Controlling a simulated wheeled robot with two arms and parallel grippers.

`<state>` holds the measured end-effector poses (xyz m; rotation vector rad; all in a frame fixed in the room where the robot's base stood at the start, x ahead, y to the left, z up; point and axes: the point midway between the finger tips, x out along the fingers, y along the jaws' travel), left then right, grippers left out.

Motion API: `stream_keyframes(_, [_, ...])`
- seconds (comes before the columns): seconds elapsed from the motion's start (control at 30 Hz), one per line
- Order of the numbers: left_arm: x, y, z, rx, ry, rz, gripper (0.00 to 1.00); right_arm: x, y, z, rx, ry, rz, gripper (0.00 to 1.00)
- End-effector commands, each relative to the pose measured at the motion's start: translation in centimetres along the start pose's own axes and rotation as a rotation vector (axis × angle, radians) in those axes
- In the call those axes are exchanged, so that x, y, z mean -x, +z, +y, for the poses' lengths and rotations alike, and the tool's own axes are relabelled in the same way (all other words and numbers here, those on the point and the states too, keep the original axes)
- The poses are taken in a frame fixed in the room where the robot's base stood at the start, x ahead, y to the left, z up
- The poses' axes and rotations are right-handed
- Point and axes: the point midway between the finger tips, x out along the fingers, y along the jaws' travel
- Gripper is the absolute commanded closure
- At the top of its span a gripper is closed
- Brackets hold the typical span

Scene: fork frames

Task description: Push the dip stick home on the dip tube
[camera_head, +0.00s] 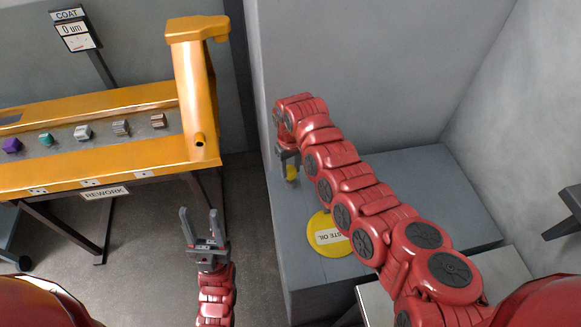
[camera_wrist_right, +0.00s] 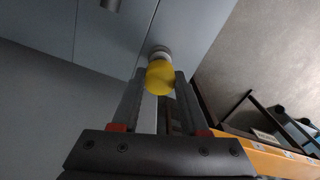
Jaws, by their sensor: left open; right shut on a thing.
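The dip stick's yellow knob (camera_wrist_right: 160,78) sits between the fingertips of my right gripper (camera_wrist_right: 161,84), which is shut on it. Just beyond the knob is a round grey collar (camera_wrist_right: 159,51), seemingly the dip tube, against a grey surface. I cannot tell whether knob and collar touch. In the head view my right gripper (camera_head: 289,157) points down at the left side of the grey block, with the yellow knob (camera_head: 292,173) below its fingers; the tube is hidden there. My left gripper (camera_head: 200,222) is open and empty over the floor, far from the knob.
The grey block (camera_head: 450,190) carries a yellow disc (camera_head: 326,236) with a "WASTE OIL" label. An orange rework bench (camera_head: 110,155) with several small parts and an orange post (camera_head: 195,95) stands at the left. The floor (camera_head: 145,240) between bench and block is clear.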

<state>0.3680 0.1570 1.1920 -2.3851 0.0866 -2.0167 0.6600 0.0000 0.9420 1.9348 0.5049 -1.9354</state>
Motion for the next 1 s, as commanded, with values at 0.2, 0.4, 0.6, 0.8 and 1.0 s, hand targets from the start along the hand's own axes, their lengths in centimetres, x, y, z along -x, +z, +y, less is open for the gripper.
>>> stream_keyframes(0.2, [0.5, 0.1, 0.0, 0.000, 0.000, 0.000, 0.50, -0.7, 0.0, 0.0, 0.000, 0.000, 0.000, 1.00])
stream_keyframes(0.4, [0.8, 0.1, 0.0, 0.000, 0.000, 0.000, 0.50, -1.2, 0.0, 0.0, 0.000, 0.000, 0.000, 1.00])
stream_keyframes(0.6, [1.1, 0.2, 0.1, 0.000, 0.000, 0.000, 0.50, -1.7, 0.0, 0.0, 0.000, 0.000, 0.000, 1.00])
stream_keyframes(0.8, [1.3, 0.2, 0.1, 0.000, 0.000, 0.000, 0.50, -2.0, 0.0, 0.0, 0.001, 0.000, 0.000, 0.51])
stream_keyframes(1.0, [1.3, 0.2, 0.1, 0.000, 0.000, 0.000, 0.50, -1.9, 0.0, 0.0, 0.000, 0.000, 0.000, 0.21])
